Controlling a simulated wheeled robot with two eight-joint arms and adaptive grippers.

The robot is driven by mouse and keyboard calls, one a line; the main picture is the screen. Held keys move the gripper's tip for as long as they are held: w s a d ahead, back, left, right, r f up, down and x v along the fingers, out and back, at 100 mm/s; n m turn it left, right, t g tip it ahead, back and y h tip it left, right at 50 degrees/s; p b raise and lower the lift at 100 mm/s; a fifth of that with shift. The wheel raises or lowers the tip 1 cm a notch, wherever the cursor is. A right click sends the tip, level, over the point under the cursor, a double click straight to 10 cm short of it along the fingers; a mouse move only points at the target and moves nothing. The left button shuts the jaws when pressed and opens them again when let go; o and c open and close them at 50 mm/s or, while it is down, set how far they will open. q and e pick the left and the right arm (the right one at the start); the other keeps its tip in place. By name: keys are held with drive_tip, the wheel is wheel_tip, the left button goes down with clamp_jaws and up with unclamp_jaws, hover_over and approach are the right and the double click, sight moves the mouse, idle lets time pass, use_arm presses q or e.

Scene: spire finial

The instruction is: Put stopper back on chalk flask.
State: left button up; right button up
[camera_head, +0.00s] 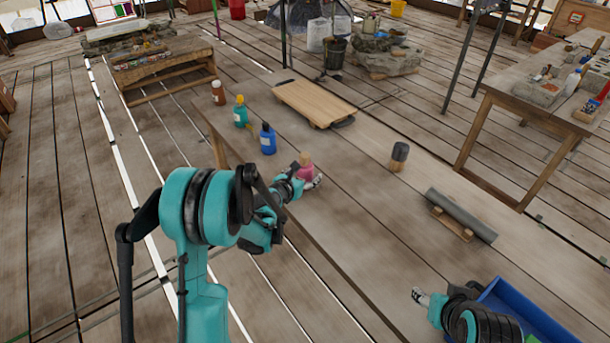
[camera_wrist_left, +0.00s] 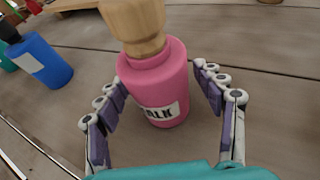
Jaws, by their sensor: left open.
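The chalk flask (camera_head: 304,173) is pink and stands upright on the long table. In the left wrist view the flask (camera_wrist_left: 158,90) shows a white label with the letters "ALK". A wooden stopper (camera_wrist_left: 135,25) is at the top of its neck, and it shows as a small tan top in the head view (camera_head: 305,157). It looks seated, with its upper end cut off in the wrist view. My left gripper (camera_wrist_left: 155,82) is open, with a finger on each side of the flask and gaps showing. My right gripper (camera_head: 420,296) is low at the right, its opening unclear.
A blue bottle (camera_head: 267,139) and a teal bottle (camera_head: 240,112) stand behind the flask, with a brown bottle (camera_head: 217,93) farther back. A wooden board (camera_head: 313,101), a dark-headed mallet (camera_head: 399,156), a grey cylinder (camera_head: 461,214) and a blue tray (camera_head: 535,315) lie around the table.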

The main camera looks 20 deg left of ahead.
use_arm(q)
drive_tip(key=p+v, duration=0.3)
drive_tip(key=v, duration=0.8)
drive_tip(key=shift+r, duration=0.15)
drive_tip(key=shift+s+a+r, duration=0.1)
drive_tip(key=shift+s+r, duration=0.05)
drive_tip(key=shift+s, duration=0.35)
drive_tip(key=shift+s+r+m, duration=0.1)
drive_tip(key=shift+r+m, duration=0.1)
drive_tip(key=shift+m, duration=0.2)
drive_tip(key=s+d+r+m+g, duration=0.25)
drive_tip(key=s+m, duration=0.25)
drive_tip(key=m, duration=0.3)
drive_tip(key=s+d+r+m+g, duration=0.1)
drive_tip(key=s+d+r+m, duration=0.25)
drive_tip(key=m, duration=0.35)
drive_tip(key=s+m+g+y, duration=0.2)
drive_tip(key=s+m+g, duration=0.1)
drive_tip(key=s+m, duration=1.4)
drive_tip(key=shift+s+a+r+m+y, duration=0.3)
drive_tip(key=shift+a+m, duration=0.2)
